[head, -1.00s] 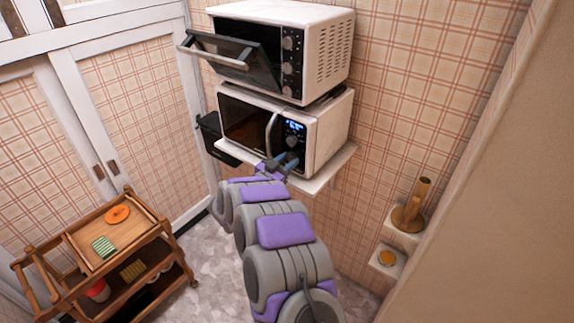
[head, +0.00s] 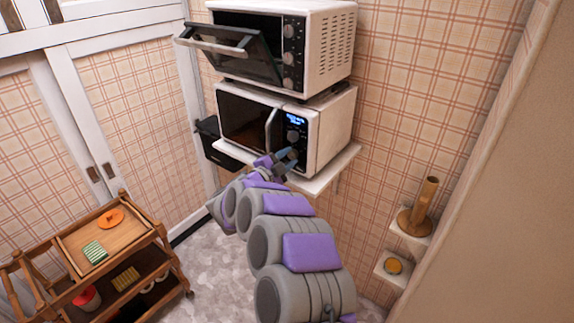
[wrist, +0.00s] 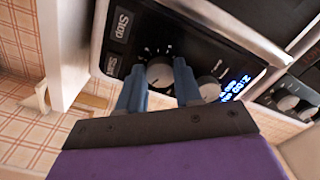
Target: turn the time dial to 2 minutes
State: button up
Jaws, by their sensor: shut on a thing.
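The white microwave (head: 328,130) stands on a wall shelf, with a black control panel and a lit blue display (head: 296,119). Its upper dial (head: 293,136) shows below the display. In the wrist view the panel has a grey dial (wrist: 159,74) with tick marks between my fingers, near the Stop and Start buttons. The other dial (wrist: 208,88) is beside the right finger, next to the display (wrist: 236,89), whose digits are too blurred to read surely. My gripper (wrist: 158,82) is shut on the dial between its blue fingers. In the head view my gripper (head: 288,156) covers the panel's lower part.
A toaster oven (head: 325,45) with its door hanging open sits directly above the microwave. The shelf (head: 318,180) juts out below. A wooden cart (head: 75,240) stands at lower left, and small wall shelves (head: 395,265) at right hold a wooden piece.

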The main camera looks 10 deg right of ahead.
jog(key=shift+f+m+b, duration=0.3)
jog(key=shift+m+b, duration=0.1)
jog(key=shift+m, duration=0.2)
jog(key=o, duration=0.9)
jog(key=shift+w+a, duration=0.1)
jog(key=shift+o, duration=0.7)
jog(key=shift+r, duration=0.2)
jog(key=p+v, duration=0.3)
jog(key=v, duration=1.4)
jog(key=shift+a, duration=0.2)
